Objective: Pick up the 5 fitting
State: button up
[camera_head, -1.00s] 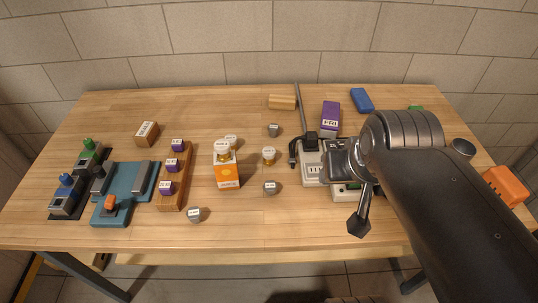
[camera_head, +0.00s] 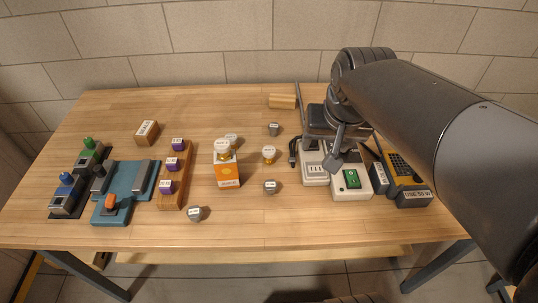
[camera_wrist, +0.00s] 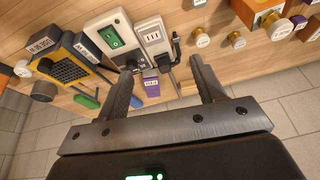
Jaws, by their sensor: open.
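Several small round fittings with white labels stand on the table; their numbers are too small for me to read, so I cannot tell which is the 5. Purple fittings (camera_head: 172,164) sit in a wooden rack (camera_head: 178,198). My gripper (camera_head: 336,158) is right of the loose fittings, above the power units. In the wrist view my gripper (camera_wrist: 160,70) is open and empty.
A white unit with a green switch (camera_head: 351,179) and a socket block (camera_head: 314,171) lie below my gripper. A yellow-grey meter (camera_head: 403,173) is to their right. A blue fixture (camera_head: 125,194) is at left. Bare table lies front centre.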

jog(key=w+a+f+m+g, duration=0.1)
jog(key=w+a+f, duration=0.1)
jog(key=w, duration=0.3)
jog(key=w+a+f+g, duration=0.1)
jog(key=w+a+f, duration=0.15)
jog(key=w, duration=0.35)
jog(key=m+g, duration=0.1)
jog(key=g, duration=0.1)
send_near(269, 150)
jog(key=shift+w+f, duration=0.2)
jog(key=shift+w, duration=0.1)
notch_tip(269, 150, down, 5)
jog(key=shift+f, duration=0.1)
jog(key=shift+s+a+f, duration=0.1)
jog(key=shift+s+f, duration=0.05)
jog(key=shift+f, duration=1.15)
jog(key=shift+s+a+f, duration=0.1)
jog(key=shift+f, duration=1.25)
jog(key=shift+c, duration=0.4)
jog(key=c, duration=1)
